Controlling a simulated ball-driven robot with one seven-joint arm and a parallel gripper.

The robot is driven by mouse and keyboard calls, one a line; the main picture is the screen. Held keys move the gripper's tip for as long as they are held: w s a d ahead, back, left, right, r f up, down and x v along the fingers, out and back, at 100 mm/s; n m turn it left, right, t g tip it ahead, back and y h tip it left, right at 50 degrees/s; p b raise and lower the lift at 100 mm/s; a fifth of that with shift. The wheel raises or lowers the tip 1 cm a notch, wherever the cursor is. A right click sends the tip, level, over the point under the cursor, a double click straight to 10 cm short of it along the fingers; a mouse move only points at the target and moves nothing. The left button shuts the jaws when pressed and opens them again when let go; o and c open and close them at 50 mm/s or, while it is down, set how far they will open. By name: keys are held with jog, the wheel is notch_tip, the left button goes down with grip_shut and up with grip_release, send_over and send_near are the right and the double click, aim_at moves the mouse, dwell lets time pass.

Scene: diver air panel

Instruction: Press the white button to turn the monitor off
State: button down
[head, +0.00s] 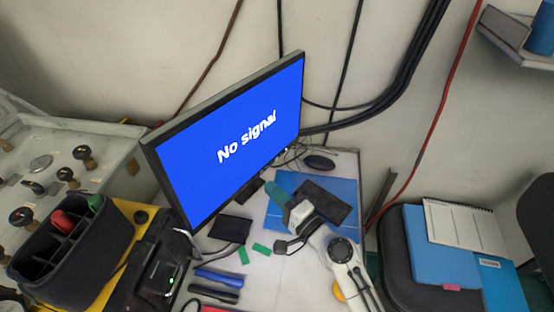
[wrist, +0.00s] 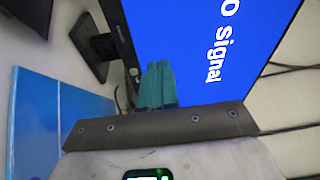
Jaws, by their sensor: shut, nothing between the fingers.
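The monitor (head: 232,140) is lit blue with the words "No signal", and its black frame surrounds the screen. In the wrist view, part of the blue screen (wrist: 205,45) fills the upper right. A small pale spot on the monitor's lower edge (wrist: 133,72) shows left of the fingers; I cannot tell for certain that it is the white button. My gripper (head: 281,194) is over the desk, in front of and below the monitor's right end. Its teal fingers (wrist: 155,84) are shut and empty, pointing toward the monitor's lower edge. I cannot see any contact.
A blue folder (head: 342,190) with a dark item lies under my arm. Green blocks (head: 243,256), blue and black pens (head: 218,278) and a black mouse (head: 319,161) lie on the desk. A black organizer (head: 73,243) stands left. Cables hang behind the monitor.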

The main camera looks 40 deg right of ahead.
aim_at(276, 159)
jog(key=d+f+m+g+h, duration=0.1)
jog(key=d+m+h, duration=0.3)
jog(key=m, duration=0.1)
jog(key=d+f+m+h, duration=0.2)
jog(key=d+m+h, duration=0.1)
jog(key=d+m, duration=0.1)
jog(key=d+f+m+g+h, duration=0.1)
jog(key=d+m+h, duration=0.3)
jog(key=m, duration=0.2)
jog(key=shift+s+d+f+m+g+h, duration=0.15)
jog(key=shift+s+f+m+g+h, duration=0.15)
jog(key=shift+m, duration=0.1)
jog(key=shift+w+a+b, duration=0.4)
jog(key=shift+w+a, duration=0.05)
jog(key=shift+w, duration=0.95)
jog(key=shift+w+a+b, duration=0.35)
jog(key=shift+w+a, duration=0.05)
jog(key=shift+w, duration=1)
jog(key=shift+w+a+b, duration=0.4)
jog(key=shift+w+a, duration=0.05)
jog(key=shift+w, duration=0.95)
jog(key=shift+w, duration=0.2)
jog(key=shift+w+a, duration=0.1)
jog(key=shift+w, duration=0.1)
jog(key=shift+w+a, duration=0.15)
jog(key=shift+w, duration=0.2)
jog(key=shift+s, duration=0.15)
jog(key=shift+s+d+p, duration=0.25)
jog(key=shift+s+p, duration=0.2)
jog(key=shift+s, duration=0.15)
